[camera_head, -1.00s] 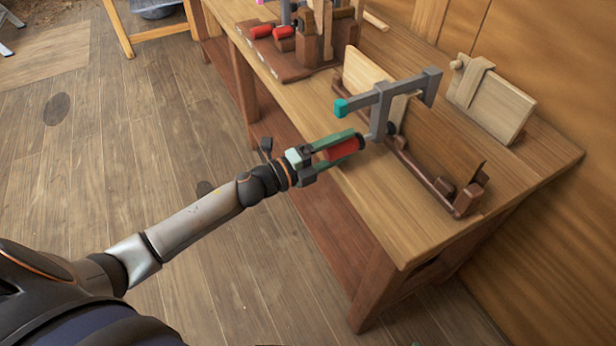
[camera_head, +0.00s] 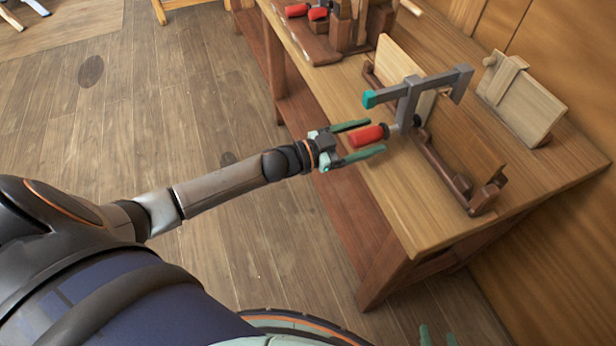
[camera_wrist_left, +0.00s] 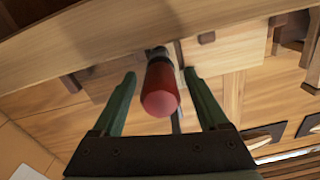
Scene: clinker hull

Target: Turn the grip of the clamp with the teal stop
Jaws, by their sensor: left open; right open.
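The clamp (camera_head: 408,100) is a grey bar clamp with a teal stop (camera_head: 369,99) at the end of its bar, set on the plank fixture. Its red grip (camera_head: 367,135) points toward my left arm. My left gripper (camera_head: 376,136) is open, its green fingers on either side of the grip with gaps visible. In the left wrist view the red grip (camera_wrist_left: 160,90) lies between the spread fingers (camera_wrist_left: 160,76), with clear space on both sides. My right gripper (camera_head: 437,336) shows only two separated green tips at the bottom edge, away from the bench.
The wooden bench (camera_head: 400,195) carries the fixture with upright boards (camera_head: 465,140). A pale board (camera_head: 520,100) leans at the right. Other red-gripped clamps (camera_head: 318,13) stand on a block at the back. Bench surface in front of the fixture is clear.

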